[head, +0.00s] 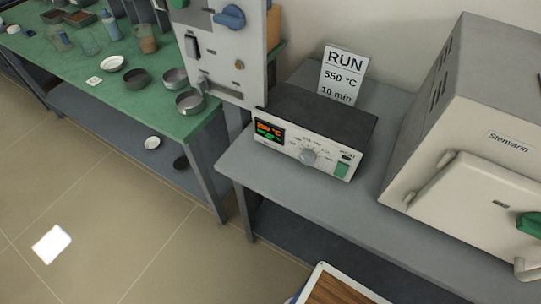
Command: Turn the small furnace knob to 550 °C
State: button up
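A low control box (322,112) with a dark top and pale front stands on the grey bench. A round grey knob (308,156) sits mid-front, with small marks around it that are too small to read. A display (269,131) at the box's left end shows orange figures above green ones; I cannot read them surely. A green switch (342,170) is at its right end. A sign (342,75) behind the box reads "RUN 550 °C 10 min". My gripper is not in view.
A large pale furnace (457,184) marked "Stenvarin" stands right of the box. A pale panel (222,56) with a blue knob (230,17) rises at the left. A green-topped table (150,95) holds several dishes. Bare grey bench (262,172) lies before the box; the tiled floor (110,210) at left is mostly clear.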

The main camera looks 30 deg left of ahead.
aim_at(307, 157)
jog(key=u, duration=0.45)
jog(key=k, duration=1.15)
jog(key=u, duration=0.15)
jog(key=i, duration=0.85)
jog(key=u, duration=0.5)
jog(key=k, duration=0.5)
jog(key=z, duration=0.8)
jog(key=i, duration=0.65)
jog(key=u, duration=0.5)
